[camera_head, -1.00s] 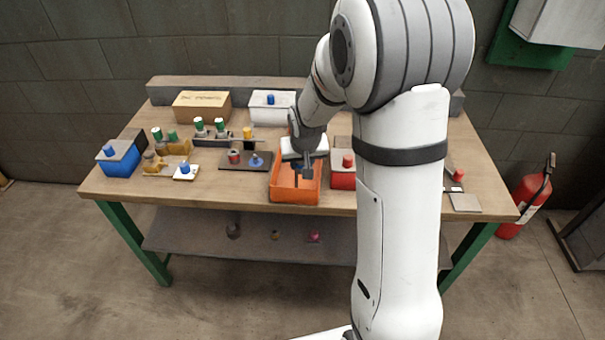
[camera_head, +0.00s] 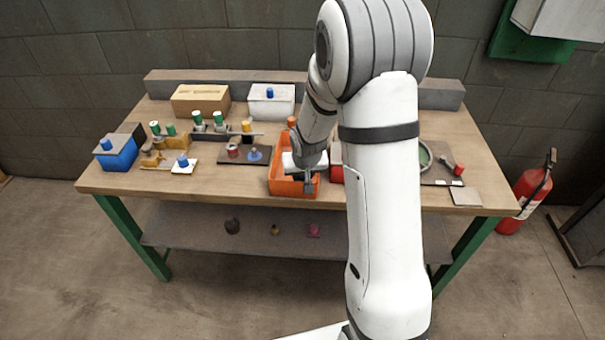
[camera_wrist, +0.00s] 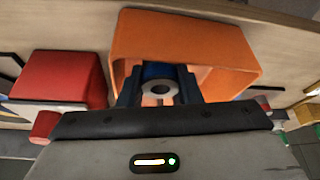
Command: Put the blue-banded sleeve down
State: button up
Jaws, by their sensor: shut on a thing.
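The blue-banded sleeve (camera_wrist: 157,70) is between the fingers of my gripper (camera_wrist: 158,88) in the wrist view, with a pale ring-shaped end and a dark hole facing the camera. My gripper is shut on it. In the head view my gripper (camera_head: 309,185) is at the front right part of the open orange bin (camera_head: 281,188), and the sleeve is hidden there. The bin's orange walls (camera_wrist: 190,32) surround the fingers' far side in the wrist view. I cannot tell whether the sleeve touches the bin.
A red box (camera_wrist: 62,78) stands beside the orange bin. A dark plate (camera_head: 238,161) with small parts lies left of the bin. A blue box (camera_head: 118,155), a cardboard box (camera_head: 200,101) and a white box (camera_head: 272,106) stand farther off.

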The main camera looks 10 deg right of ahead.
jog(key=shift+f+b, duration=0.4)
jog(key=o, duration=0.7)
jog(key=shift+o, duration=0.2)
jog(key=shift+r, duration=0.15)
jog(key=shift+r+p, duration=0.55)
jog(key=shift+p, duration=0.25)
jog(key=v, duration=1.2)
jog(key=s+r+g, duration=0.1)
jog(key=s+r, duration=0.2)
jog(key=s, duration=0.8)
jog(key=s+r+n+g, duration=0.1)
jog(key=s+r, duration=0.3)
jog(key=s, duration=0.7)
jog(key=shift+a+r, duration=0.25)
jog(key=shift+a, duration=0.15)
